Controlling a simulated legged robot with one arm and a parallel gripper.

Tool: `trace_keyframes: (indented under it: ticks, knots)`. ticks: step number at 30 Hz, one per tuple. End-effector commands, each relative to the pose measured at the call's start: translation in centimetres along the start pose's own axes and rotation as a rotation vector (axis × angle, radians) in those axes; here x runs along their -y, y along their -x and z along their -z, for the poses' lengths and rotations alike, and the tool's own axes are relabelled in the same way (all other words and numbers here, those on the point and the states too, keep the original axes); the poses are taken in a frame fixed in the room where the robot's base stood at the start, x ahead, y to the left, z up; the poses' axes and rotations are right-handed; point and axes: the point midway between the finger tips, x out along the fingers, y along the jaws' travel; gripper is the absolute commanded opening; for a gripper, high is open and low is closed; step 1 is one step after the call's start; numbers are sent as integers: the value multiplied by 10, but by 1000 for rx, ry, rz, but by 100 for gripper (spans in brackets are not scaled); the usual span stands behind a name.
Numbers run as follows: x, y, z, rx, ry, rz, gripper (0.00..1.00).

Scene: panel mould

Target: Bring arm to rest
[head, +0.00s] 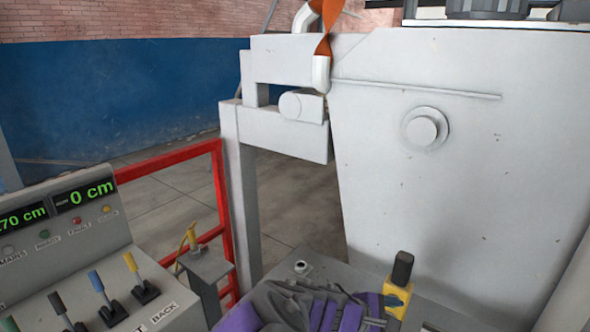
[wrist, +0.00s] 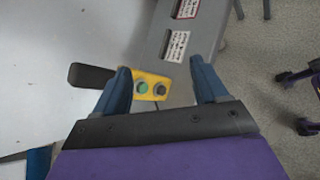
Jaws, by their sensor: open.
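My gripper (wrist: 160,66) shows in the wrist view with two blue fingers spread apart and nothing gripped between them. Beyond the fingers is a yellow control box (wrist: 155,86) with a green and a dark button. The left finger overlaps the box in the picture; I cannot tell the gap between them. A black handle (wrist: 90,76) sticks out left of the box. In the head view, my purple and dark arm lies folded low at the bottom centre, and its fingers cannot be made out. A yellow box (head: 397,298) with a black handle stands just right of it.
A large pale machine body (head: 460,150) fills the right of the head view. A control panel (head: 70,235) with levers and green displays stands at left. A red rail (head: 170,160) and a small post (head: 205,262) stand behind. Purple wheeled legs (wrist: 300,75) show at right in the wrist view.

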Motion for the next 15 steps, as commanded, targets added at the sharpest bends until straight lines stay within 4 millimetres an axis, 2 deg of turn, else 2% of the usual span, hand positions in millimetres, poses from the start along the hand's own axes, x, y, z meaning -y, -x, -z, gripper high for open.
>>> trace_keyframes:
  ticks: [1,6,11,15]
  knots:
    - [12,-2,-21,-1,-93,67,72]
    - [63,2,-68,-14,-370,296,72]
    - [114,19,-93,-41,-597,515,72]
    - [156,46,-102,-77,-762,707,72]
